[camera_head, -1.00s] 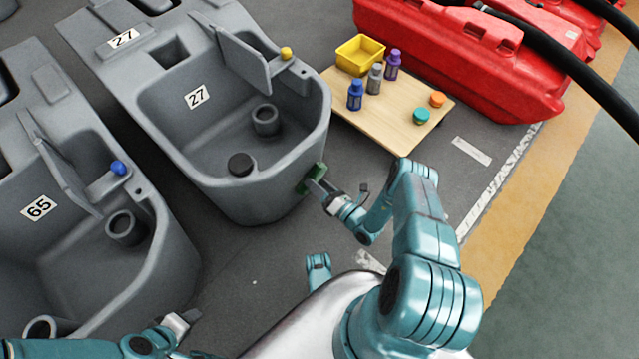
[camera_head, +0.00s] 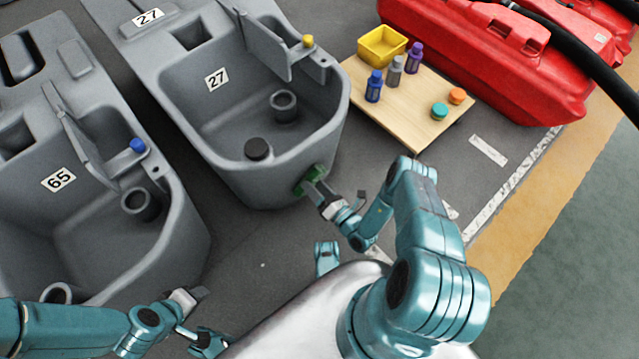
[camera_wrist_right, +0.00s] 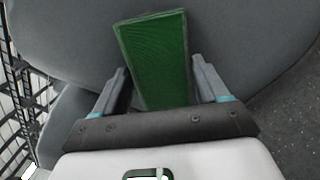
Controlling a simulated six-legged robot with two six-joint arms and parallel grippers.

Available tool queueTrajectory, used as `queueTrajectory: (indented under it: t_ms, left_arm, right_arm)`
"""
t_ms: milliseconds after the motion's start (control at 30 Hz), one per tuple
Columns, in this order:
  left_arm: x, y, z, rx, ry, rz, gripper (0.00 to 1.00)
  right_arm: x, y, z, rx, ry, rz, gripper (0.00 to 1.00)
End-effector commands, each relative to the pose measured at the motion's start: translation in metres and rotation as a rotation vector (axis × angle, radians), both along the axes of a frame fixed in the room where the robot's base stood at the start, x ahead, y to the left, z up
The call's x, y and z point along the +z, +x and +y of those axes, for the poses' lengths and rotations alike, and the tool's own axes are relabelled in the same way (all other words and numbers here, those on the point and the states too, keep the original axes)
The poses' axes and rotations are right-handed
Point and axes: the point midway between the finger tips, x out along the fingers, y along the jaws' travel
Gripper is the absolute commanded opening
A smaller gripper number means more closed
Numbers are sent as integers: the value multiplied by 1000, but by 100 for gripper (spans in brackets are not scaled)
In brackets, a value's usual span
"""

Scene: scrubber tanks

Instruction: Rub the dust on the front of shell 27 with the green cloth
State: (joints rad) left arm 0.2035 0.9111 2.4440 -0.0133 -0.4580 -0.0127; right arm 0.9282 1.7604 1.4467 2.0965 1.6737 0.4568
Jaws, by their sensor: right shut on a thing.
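Shell 27 (camera_head: 270,185) is the grey open tub in the middle of the head view, with a "27" label on its inner wall. The green cloth (camera_head: 309,180) is against the lower front of this shell. My right gripper (camera_head: 318,190) is shut on the cloth. In the right wrist view the cloth (camera_wrist_right: 155,60) stands out between the two fingers (camera_wrist_right: 160,85), with the grey shell wall (camera_wrist_right: 245,40) behind it. I cannot make out any dust; the cloth and gripper cover part of the front. My left gripper (camera_head: 193,296) is low at the left, in front of shell 65; its jaw opening is unclear.
Shell 65 (camera_head: 185,235) stands at the left. A wooden board (camera_head: 405,130) right of shell 27 bears a yellow bin (camera_head: 382,46), several bottles and two round caps. A red shell (camera_head: 480,70) and black hoses lie behind. Open floor lies between the shells and me.

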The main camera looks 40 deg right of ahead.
Motion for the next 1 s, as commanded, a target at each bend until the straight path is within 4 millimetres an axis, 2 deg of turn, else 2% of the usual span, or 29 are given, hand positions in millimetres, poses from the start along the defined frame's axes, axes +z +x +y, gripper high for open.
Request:
queueTrajectory:
  t_ms: [200, 333, 600, 767, 1000]
  left_arm:
    - [2, 0, 0, 0, 0, 0, 43]
    - [3, 0, 0, 0, 0, 0, 43]
    - [19, 0, 0, 0, 0, 0, 43]
    - [15, 0, 0, 0, 0, 0, 43]
    - [7, 0, 0, 0, 0, 0, 43]
  right_arm:
    - [0, 0, 22, 2, 3, 2, 49]
    - [1, 0, 26, 0, 1, 0, 49]
    - [20, 0, 25, 1, -1, -1, 49]
    - [19, 0, 21, -1, -3, -3, 49]
    - [18, 1, -2, -3, -5, -4, 49]
